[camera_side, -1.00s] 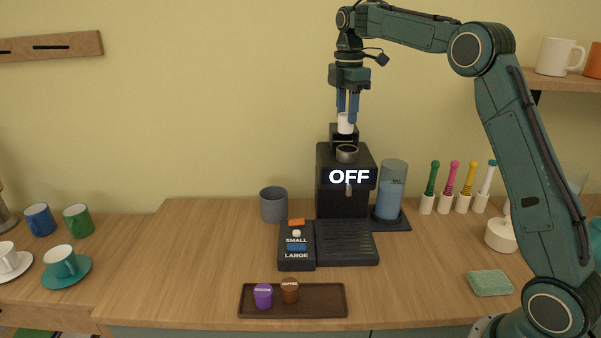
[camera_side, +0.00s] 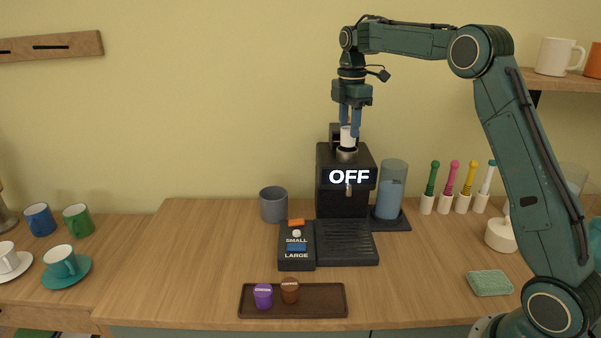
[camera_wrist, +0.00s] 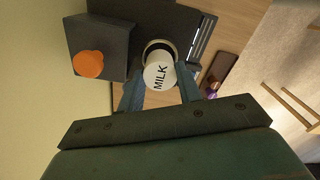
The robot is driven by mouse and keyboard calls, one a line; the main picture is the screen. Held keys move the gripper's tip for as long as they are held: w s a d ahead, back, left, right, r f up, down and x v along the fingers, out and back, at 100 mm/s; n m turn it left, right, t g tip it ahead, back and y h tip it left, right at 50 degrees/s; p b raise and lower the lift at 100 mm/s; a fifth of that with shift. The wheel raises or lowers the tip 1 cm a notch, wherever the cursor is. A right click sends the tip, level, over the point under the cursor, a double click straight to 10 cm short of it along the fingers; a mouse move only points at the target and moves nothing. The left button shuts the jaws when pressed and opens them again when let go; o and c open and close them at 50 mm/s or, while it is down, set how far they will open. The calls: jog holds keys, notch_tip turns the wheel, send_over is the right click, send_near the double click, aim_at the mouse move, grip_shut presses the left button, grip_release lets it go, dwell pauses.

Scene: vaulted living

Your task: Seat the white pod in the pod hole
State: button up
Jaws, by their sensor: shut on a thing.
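The white pod (camera_side: 347,136) is held between the fingers of my gripper (camera_side: 349,128), upright, right above the pod hole (camera_side: 347,154) on top of the black coffee machine (camera_side: 330,195). In the wrist view the pod (camera_wrist: 158,76) shows the word MILK on its lid, with my gripper (camera_wrist: 160,88) shut around it. The ring of the pod hole (camera_wrist: 160,46) shows behind the pod, partly covered by it. In the side view the pod's bottom is at or just above the ring; I cannot tell whether it has entered.
The machine's raised lid (camera_wrist: 96,58) stands close behind the pod hole. A water tank (camera_side: 392,190) is at the machine's right and a grey cup (camera_side: 273,204) at its left. A brown tray (camera_side: 325,301) with purple and brown pods lies in front.

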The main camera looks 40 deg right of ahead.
aim_at(349, 128)
jog(key=shift+f, duration=0.15)
jog(key=shift+f, duration=1.65)
jog(key=o, duration=1)
jog(key=shift+f, duration=0.1)
jog(key=shift+c, duration=0.2)
notch_tip(349, 128, up, 12)
jog(key=shift+w+f, duration=0.1)
jog(key=shift+f, duration=0.1)
jog(key=shift+r, duration=0.3)
